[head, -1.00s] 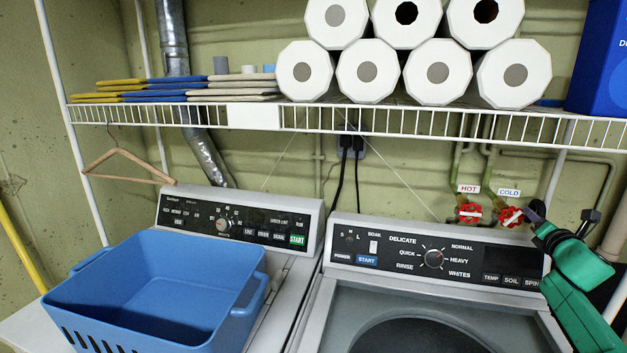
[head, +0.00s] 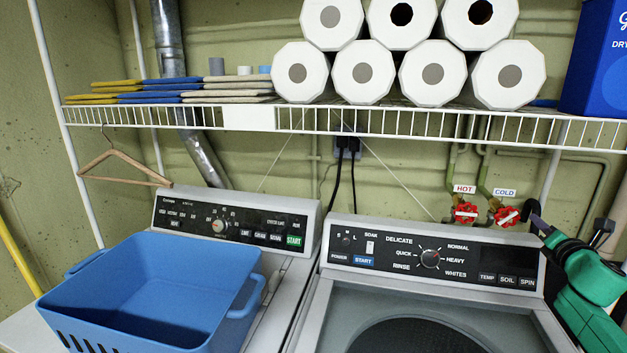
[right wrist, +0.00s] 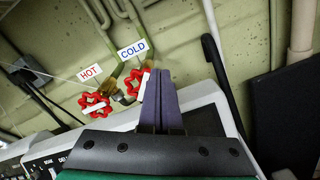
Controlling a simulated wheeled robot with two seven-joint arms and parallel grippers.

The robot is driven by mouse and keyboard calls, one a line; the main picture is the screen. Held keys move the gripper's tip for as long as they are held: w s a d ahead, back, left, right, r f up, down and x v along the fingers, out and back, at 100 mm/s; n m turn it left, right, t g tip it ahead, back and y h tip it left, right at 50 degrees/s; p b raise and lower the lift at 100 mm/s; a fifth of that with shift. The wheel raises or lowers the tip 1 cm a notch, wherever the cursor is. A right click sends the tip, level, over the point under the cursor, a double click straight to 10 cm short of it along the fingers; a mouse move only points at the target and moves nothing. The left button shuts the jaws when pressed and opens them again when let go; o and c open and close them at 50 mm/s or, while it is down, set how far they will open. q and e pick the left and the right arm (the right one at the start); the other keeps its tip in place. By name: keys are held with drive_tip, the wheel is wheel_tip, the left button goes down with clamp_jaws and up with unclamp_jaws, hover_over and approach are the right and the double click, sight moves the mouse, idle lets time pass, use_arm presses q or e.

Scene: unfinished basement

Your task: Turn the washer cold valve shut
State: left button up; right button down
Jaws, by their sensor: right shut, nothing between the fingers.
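The washer cold valve is a red handwheel (head: 507,216) with a white bar, under the blue COLD label (head: 505,192), on the wall behind the washer (head: 432,258). It also shows in the right wrist view (right wrist: 140,84), partly hidden by my fingers. The red hot valve (head: 466,212) is to its left, under the HOT label (head: 465,189). My right gripper (head: 535,210) is shut and empty, its dark fingertips just right of the cold valve. In the right wrist view, the fingertips (right wrist: 158,75) overlap the wheel's right edge; I cannot tell if they touch. My left gripper is not in view.
A wire shelf (head: 350,122) with paper rolls, folded cloths and a blue box (head: 595,60) runs above the valves. Pipes and a shelf post stand near my right gripper. A blue basket (head: 160,290) sits on the dryer at left.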

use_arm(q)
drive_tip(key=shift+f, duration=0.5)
use_arm(e)
drive_tip(key=shift+v, duration=0.95)
